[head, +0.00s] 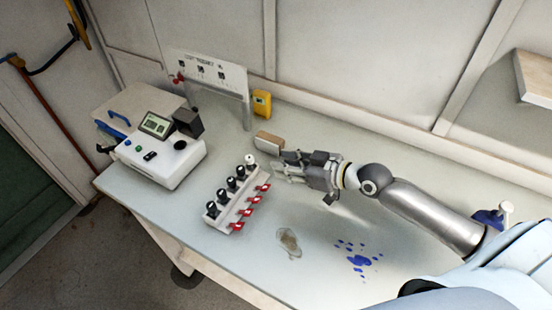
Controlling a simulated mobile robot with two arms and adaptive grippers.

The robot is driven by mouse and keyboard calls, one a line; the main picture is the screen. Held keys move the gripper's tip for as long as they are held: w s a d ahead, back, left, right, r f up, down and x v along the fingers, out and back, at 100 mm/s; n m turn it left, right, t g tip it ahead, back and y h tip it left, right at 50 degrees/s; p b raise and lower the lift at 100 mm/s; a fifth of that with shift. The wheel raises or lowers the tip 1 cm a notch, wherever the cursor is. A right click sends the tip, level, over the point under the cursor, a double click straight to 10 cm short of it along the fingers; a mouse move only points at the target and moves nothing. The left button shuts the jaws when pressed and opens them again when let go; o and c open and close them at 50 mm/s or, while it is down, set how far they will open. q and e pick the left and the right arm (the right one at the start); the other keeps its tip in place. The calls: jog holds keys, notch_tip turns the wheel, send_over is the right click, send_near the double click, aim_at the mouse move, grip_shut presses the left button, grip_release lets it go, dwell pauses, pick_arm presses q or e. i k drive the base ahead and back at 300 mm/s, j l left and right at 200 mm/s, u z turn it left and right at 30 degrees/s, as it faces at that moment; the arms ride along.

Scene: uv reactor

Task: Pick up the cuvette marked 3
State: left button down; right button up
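A white rack (226,217) stands on the table, left of the picture's middle. It holds several black-topped cuvettes (231,184) in a slanting row, with red tags (255,199) along its right side. The marks on the cuvettes are too small to read, so I cannot tell which is 3. My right gripper (279,168) reaches in from the right and points left, just right of the rack's far end. Its fingers look apart, with nothing seen between them. My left gripper is not in view.
A white instrument (154,163) with a small screen stands left of the rack. Behind are a sign stand (208,73), a yellow device (262,103) and a brown-topped block (270,141). A greyish puddle (289,242) and blue spots (359,260) mark the table's front.

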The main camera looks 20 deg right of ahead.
aim_at(232, 187)
jog(key=k+j, duration=0.3)
jog(key=k, duration=0.15)
jog(key=k+j, duration=0.65)
jog(key=k, duration=0.25)
